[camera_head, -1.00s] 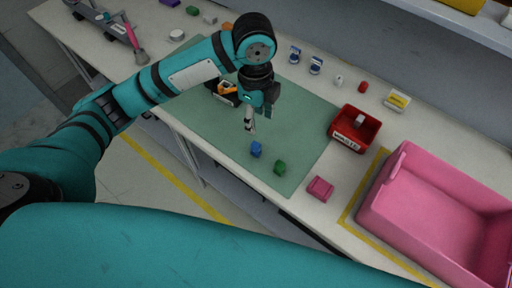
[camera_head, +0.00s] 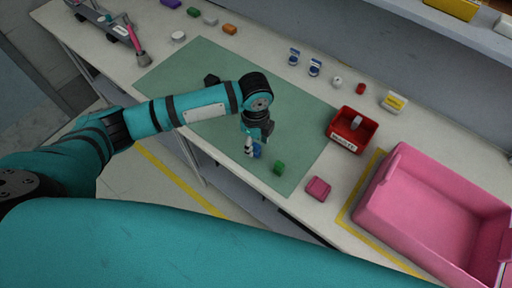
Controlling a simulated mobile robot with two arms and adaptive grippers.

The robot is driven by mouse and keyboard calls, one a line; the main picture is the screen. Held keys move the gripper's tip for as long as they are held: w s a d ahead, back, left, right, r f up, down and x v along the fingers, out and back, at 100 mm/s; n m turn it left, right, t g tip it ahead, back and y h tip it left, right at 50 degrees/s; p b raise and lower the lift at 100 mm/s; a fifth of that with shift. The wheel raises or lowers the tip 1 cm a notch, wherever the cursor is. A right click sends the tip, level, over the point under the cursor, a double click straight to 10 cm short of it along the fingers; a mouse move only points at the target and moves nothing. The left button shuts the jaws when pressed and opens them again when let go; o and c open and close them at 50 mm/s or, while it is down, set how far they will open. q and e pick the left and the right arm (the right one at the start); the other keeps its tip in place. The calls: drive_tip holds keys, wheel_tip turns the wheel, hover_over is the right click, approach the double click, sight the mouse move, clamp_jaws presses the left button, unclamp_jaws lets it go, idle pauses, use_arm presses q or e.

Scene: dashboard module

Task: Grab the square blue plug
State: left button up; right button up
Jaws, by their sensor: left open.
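The blue plug (camera_head: 258,151) is a small blue block on the green mat (camera_head: 307,150), near the mat's front edge. My left gripper (camera_head: 255,149) points down over it, with its pale fingertip just left of the plug and partly covering it. The gripper is open; I cannot tell whether a finger touches the plug. A green block (camera_head: 279,168) lies on the mat to the right of the plug. My right gripper is not in view.
A red bin (camera_head: 343,143) with a pale item in it stands right of the mat. A pink block (camera_head: 318,188) and a big pink crate (camera_head: 414,230) are further right. Small parts line the table's back. The mat's right part is mostly clear.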

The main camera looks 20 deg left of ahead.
sight(256, 145)
use_arm(q)
wheel_tip(256, 145, down, 4)
drive_tip(key=shift+w+f+p, duration=0.1)
drive_tip(key=shift+p, duration=0.35)
drive_tip(key=shift+c, duration=0.4)
clamp_jaws()
